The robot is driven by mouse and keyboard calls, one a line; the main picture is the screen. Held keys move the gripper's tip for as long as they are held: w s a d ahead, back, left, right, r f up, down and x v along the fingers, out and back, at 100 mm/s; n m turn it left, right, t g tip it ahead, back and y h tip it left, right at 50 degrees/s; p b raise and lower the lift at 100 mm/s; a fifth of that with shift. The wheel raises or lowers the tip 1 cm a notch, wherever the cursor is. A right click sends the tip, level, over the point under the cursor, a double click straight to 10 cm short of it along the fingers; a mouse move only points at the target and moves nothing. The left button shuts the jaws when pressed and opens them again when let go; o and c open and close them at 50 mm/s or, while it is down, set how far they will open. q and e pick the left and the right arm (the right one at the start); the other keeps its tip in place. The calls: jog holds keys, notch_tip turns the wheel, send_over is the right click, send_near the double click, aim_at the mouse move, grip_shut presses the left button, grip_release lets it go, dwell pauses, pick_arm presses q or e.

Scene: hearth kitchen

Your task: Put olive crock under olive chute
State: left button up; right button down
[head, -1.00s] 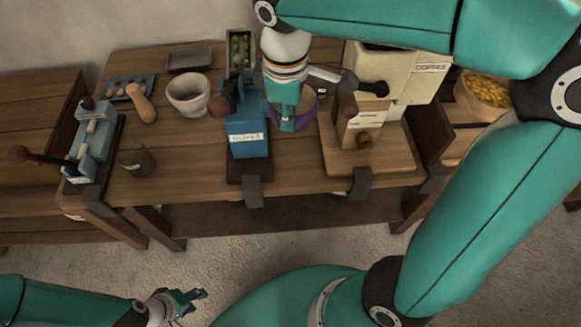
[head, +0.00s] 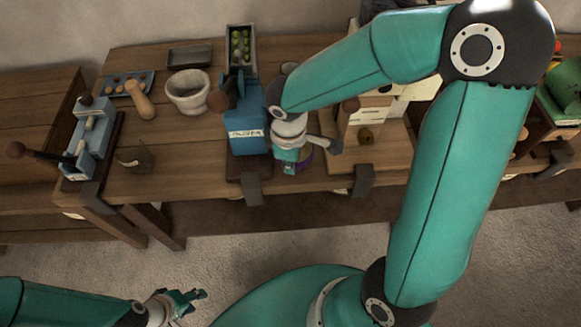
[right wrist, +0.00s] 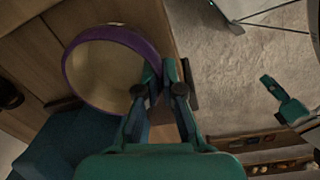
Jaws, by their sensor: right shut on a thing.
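A purple-rimmed crock (right wrist: 72,75) is in my right gripper (right wrist: 170,72), whose fingers are shut on its wall in the right wrist view. It looks empty inside. In the head view a little purple of it (head: 305,159) shows behind my right gripper (head: 289,165), just right of the blue olive dispenser (head: 247,130). That dispenser bears an olives label and has a hopper of green olives (head: 240,45) behind it. I cannot make out its chute opening. My left gripper (head: 193,299) is open and empty, low in front of the table.
A small dark pot (head: 135,158) stands on the table to the left. A cream coffee machine's board (head: 395,150) is close on the right.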

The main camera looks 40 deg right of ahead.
jog(key=shift+f, duration=1.25)
jog(key=c, duration=1.3)
grip_release()
jog(key=r, duration=0.8)
jog(key=r+p, duration=0.1)
jog(key=r, duration=0.3)
jog(key=shift+s+a, duration=0.15)
jog(key=shift+a, duration=0.1)
jog(key=shift+s, duration=0.1)
